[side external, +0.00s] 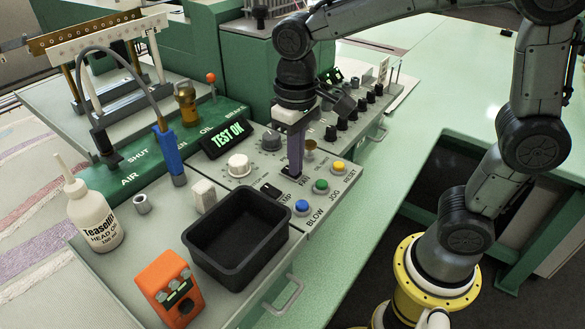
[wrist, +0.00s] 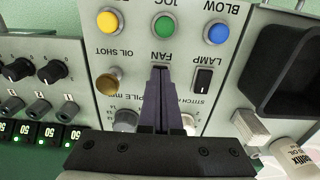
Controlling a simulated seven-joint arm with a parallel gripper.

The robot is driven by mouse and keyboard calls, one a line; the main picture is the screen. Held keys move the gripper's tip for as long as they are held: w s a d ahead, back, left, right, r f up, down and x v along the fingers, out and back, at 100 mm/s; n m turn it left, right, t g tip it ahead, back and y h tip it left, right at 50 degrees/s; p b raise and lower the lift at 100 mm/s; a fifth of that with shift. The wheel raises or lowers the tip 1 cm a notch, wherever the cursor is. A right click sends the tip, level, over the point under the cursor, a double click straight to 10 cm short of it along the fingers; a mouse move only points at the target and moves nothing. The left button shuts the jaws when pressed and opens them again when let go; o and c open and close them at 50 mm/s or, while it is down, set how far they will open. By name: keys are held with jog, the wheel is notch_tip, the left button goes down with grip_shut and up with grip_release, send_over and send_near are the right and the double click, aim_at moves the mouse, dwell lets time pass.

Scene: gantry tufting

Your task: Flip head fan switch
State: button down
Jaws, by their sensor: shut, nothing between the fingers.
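My gripper (side external: 294,172) points down at the control panel (side external: 330,203), and its fingers are shut with nothing between them. In the wrist view the fingertips (wrist: 160,70) lie right at the FAN label (wrist: 160,56). The fan switch itself is hidden behind the fingers, so I cannot tell its position or whether the fingers touch it. The black lamp rocker switch (wrist: 203,80) sits just right of the fingers in the wrist view; it also shows in the side view (side external: 271,190).
Blue (wrist: 218,33), green (wrist: 164,27) and yellow (wrist: 108,22) buttons line the panel edge. A brass oil-shot knob (wrist: 109,82) is beside the fingers. A black bin (side external: 237,234), a white knob (side external: 239,165) and a display reading TEST OK (side external: 227,135) stand nearby.

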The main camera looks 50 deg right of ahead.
jog(key=shift+r, duration=3.4)
jog(key=s+d+r+m+t, duration=0.1)
jog(key=s+d+r+t, duration=0.15)
jog(key=s+d, duration=0.45)
jog(key=s+f+n+t, duration=0.1)
jog(key=s+f+t, duration=0.2)
jog(key=s+f, duration=0.3)
jog(key=shift+s+d+f, duration=0.15)
jog(key=shift+d+f, duration=0.05)
jog(key=shift+d, duration=0.1)
